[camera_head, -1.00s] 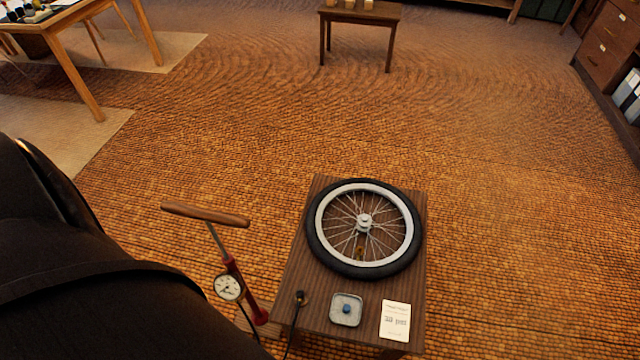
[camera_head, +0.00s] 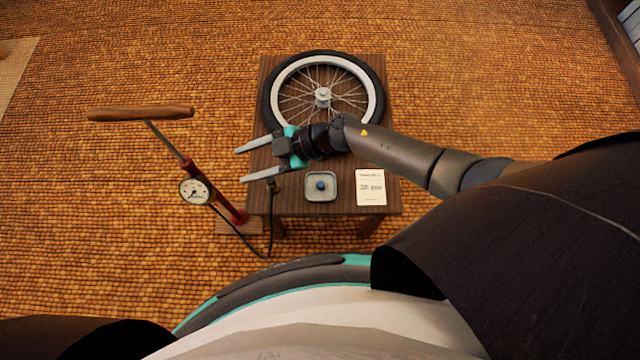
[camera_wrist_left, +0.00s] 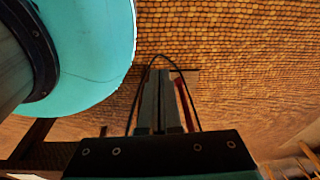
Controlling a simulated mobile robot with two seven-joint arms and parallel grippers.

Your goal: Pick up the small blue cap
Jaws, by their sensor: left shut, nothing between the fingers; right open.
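The small blue cap (camera_head: 320,185) lies in a shallow grey square dish (camera_head: 320,198) near the front of a small dark wooden table (camera_head: 290,205). My right gripper (camera_head: 240,165) reaches in from the right over the table. Its two fingers are spread apart, point left and hold nothing; they are left of the dish and apart from the cap. My left gripper (camera_wrist_left: 159,78) shows only in the left wrist view, with its fingers together and empty. The cap is not visible in that view.
A spoked wheel with black tyre (camera_head: 323,128) lies at the table's back, partly behind my right arm. A white card (camera_head: 370,187) lies right of the dish. A red pump (camera_head: 232,209) with gauge (camera_head: 195,192), wooden handle (camera_head: 140,113) and black hose stands left.

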